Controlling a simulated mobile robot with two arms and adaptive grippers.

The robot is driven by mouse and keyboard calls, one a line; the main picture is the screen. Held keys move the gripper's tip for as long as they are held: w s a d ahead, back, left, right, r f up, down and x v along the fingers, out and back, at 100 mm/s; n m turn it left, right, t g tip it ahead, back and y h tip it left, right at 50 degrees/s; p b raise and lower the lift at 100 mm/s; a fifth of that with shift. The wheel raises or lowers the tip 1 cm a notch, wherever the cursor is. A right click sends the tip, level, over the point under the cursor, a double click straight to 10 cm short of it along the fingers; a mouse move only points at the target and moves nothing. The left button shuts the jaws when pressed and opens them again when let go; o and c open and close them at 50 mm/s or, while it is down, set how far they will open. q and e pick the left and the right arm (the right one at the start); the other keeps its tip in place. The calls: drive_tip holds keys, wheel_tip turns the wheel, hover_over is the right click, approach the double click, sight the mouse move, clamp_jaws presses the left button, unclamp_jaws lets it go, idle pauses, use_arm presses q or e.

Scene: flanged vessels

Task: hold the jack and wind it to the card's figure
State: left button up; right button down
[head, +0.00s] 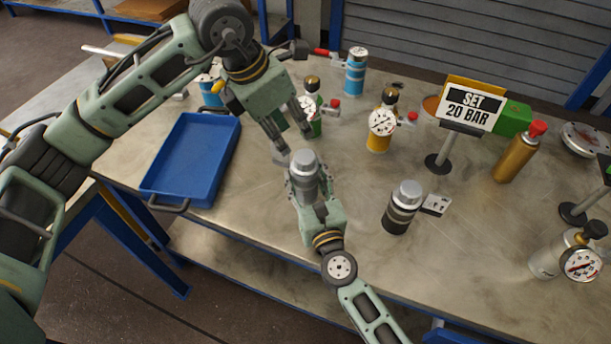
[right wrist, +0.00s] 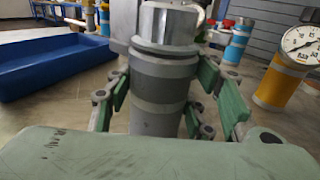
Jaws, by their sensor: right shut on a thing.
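A grey cylindrical vessel with a dark band and silver cap, which looks like the jack (head: 303,166), stands upright on the bench; it fills the middle of the right wrist view (right wrist: 165,85). My right gripper (head: 308,190) is shut around its body, a finger on each side. My left gripper (head: 294,139) is open just above and behind its cap, fingers pointing down; contact cannot be told. The card (head: 468,106) on a stand reads "SET 20 BAR". A gauge (head: 382,122) sits on a yellow vessel; its reading is too small to tell.
A similar dark vessel (head: 402,207) stands to the right. A blue tray (head: 190,160) is at left. A gold bottle (head: 516,158) and a silver gauged vessel (head: 548,262) stand at right. The front middle is fairly clear.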

sight(306, 154)
use_arm(q)
drive_tip(key=o, duration=0.4)
drive_tip(key=shift+w+d+m, duration=0.1)
drive_tip(key=shift+m, duration=0.2)
drive_tip(key=m, duration=0.1)
drive_tip(key=w+d+m+y, duration=0.1)
drive_tip(key=m, duration=0.1)
drive_tip(key=d+r+m+g, duration=0.1)
drive_tip(key=m, duration=0.1)
drive_tip(key=shift+w+d+y, duration=0.15)
drive_tip(key=shift+w+y, duration=0.1)
drive_tip(key=shift+y, duration=0.05)
drive_tip(key=f+m, duration=0.1)
drive_tip(key=f, duration=0.2)
drive_tip(key=f+m+y, duration=0.1)
drive_tip(key=f+m, duration=0.1)
drive_tip(key=f, duration=0.2)
drive_tip(key=w+d+f+m+g, duration=0.1)
drive_tip(key=f+m, duration=0.1)
drive_tip(key=f, duration=0.1)
drive_tip(key=shift+f+y, duration=0.15)
drive_tip(key=shift+y, duration=0.25)
drive_tip(key=shift+c, duration=0.5)
